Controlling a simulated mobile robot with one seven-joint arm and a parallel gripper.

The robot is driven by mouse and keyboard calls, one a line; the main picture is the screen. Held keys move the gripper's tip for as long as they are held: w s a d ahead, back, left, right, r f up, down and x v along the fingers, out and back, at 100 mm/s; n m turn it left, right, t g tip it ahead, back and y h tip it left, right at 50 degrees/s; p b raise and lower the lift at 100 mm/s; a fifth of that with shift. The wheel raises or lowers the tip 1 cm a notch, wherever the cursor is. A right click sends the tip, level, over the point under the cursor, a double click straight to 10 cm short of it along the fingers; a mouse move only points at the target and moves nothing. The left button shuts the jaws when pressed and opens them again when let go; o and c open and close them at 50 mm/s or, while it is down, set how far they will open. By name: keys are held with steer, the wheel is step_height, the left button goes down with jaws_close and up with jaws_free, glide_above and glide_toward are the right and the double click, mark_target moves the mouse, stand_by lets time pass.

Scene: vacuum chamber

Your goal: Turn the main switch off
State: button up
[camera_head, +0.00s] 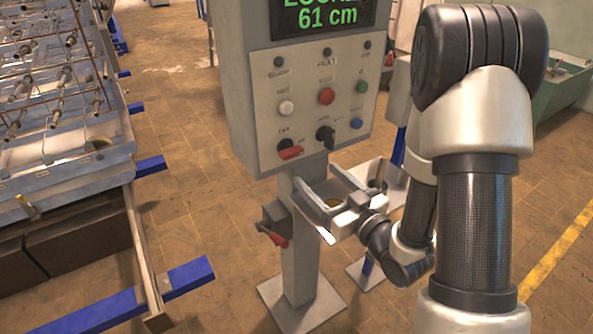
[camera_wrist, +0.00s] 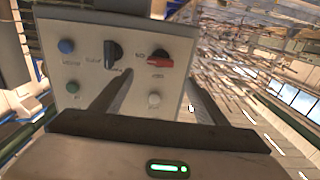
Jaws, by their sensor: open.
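The control box has a red-handled rotary switch (camera_head: 290,151) at the lower left of its front panel (camera_head: 305,110). A black knob (camera_head: 325,136) sits just right of it. The small labels are too blurred to tell which is the main switch. In the wrist view the panel appears turned over, with the red switch (camera_wrist: 160,62) at upper right and the black knob (camera_wrist: 113,54) left of it. My gripper (camera_head: 313,174) is open and empty, just below and in front of the panel. In the wrist view its fingers (camera_wrist: 159,78) point toward the red switch, with none touching it visibly.
The panel also has white (camera_head: 286,108), red (camera_head: 326,96), green (camera_head: 362,87) and blue (camera_head: 356,124) buttons. A green display (camera_head: 322,14) reads 61 cm. A red lever (camera_head: 272,235) sticks out of a box on the post. A frame with blue feet (camera_head: 185,275) stands left; floor between is clear.

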mark_target(295, 154)
steer(key=p+x, duration=0.1)
steer(key=x, duration=1)
steer(key=shift+s, duration=0.1)
steer(key=c, duration=1.1)
steer(key=shift+o, duration=0.2)
